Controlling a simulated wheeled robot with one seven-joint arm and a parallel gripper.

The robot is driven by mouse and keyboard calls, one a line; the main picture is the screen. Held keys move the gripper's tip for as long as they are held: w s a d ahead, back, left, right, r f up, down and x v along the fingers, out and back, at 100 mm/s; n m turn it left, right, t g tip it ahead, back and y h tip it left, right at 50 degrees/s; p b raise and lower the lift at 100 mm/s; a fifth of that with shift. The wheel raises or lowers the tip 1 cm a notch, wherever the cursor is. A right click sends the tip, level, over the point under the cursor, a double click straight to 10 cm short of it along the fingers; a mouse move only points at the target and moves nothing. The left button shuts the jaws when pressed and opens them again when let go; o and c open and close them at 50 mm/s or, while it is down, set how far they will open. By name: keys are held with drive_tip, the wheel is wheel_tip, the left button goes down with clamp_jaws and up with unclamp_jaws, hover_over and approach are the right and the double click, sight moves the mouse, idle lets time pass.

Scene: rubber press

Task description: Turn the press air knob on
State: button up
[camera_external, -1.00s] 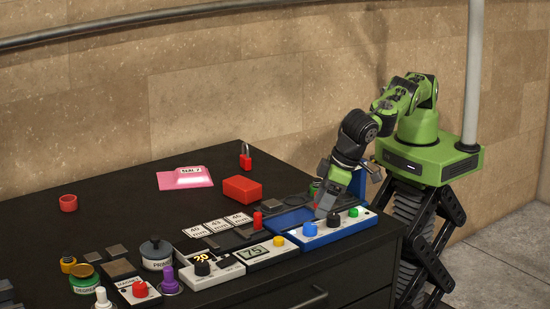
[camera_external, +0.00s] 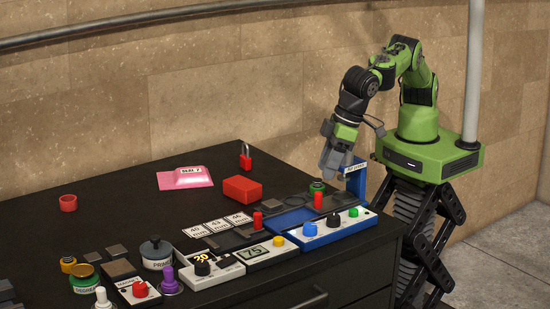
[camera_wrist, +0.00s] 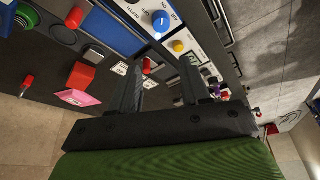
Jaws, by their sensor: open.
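A white control panel (camera_external: 328,233) runs along the table's front right edge. It carries a blue knob (camera_external: 310,229), a black knob (camera_external: 333,221) and a green button (camera_external: 354,212). The blue knob also shows in the wrist view (camera_wrist: 160,20) with a white pointer mark; its lettering is too small to read surely, so I cannot tell its setting. My gripper (camera_external: 329,173) is open and empty, above and behind the panel, apart from all the knobs. In the wrist view my gripper's (camera_wrist: 161,66) two dark fingers stand apart with nothing between them.
A blue press frame (camera_external: 356,181) stands at the panel's right end, close to my gripper. A red cylinder (camera_external: 318,200) stands behind the panel. A red block (camera_external: 242,189) and a panel with a yellow knob (camera_external: 279,241) are to the left. The space above the table is clear.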

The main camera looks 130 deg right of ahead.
drive_tip(key=s+d+n+t+y, duration=0.1)
drive_tip(key=s+n, duration=0.1)
approach(311, 225)
drive_tip(key=shift+n, duration=0.3)
drive_tip(key=x, duration=0.9)
drive_tip(key=shift+d, duration=0.15)
drive_tip(key=shift+s+r, duration=0.1)
